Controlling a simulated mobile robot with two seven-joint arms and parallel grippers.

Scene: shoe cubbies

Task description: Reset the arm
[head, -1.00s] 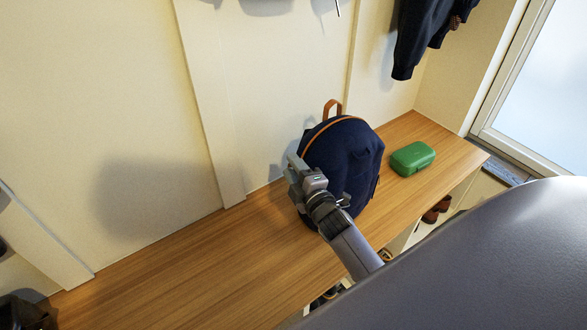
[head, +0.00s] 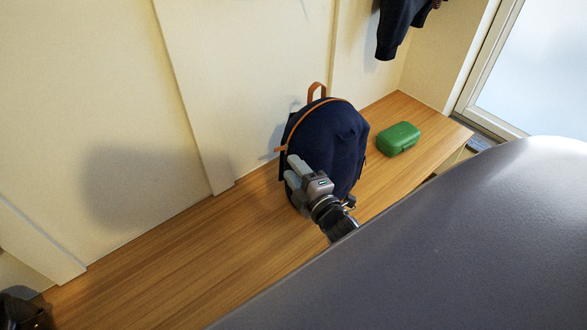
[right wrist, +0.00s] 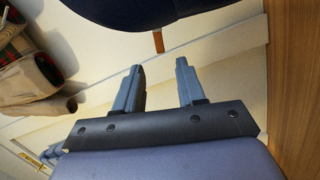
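My right gripper (head: 293,170) is in front of the lower left side of a navy backpack (head: 330,135) in the head view. The backpack stands upright on the wooden bench and has an orange-brown top handle and trim. In the right wrist view the two fingers of my right gripper (right wrist: 160,72) are spread apart, with nothing between them. The dark backpack (right wrist: 135,10) fills the top of that view, beyond the fingertips. I cannot tell whether gripper and backpack touch. My left gripper is not in view.
A green case (head: 398,139) lies on the wooden bench (head: 190,255), right of the backpack. A dark garment (head: 398,25) hangs above. A dark object (head: 22,310) sits at the lower left. The bench's left stretch is mostly clear. The wall (head: 110,100) stands behind.

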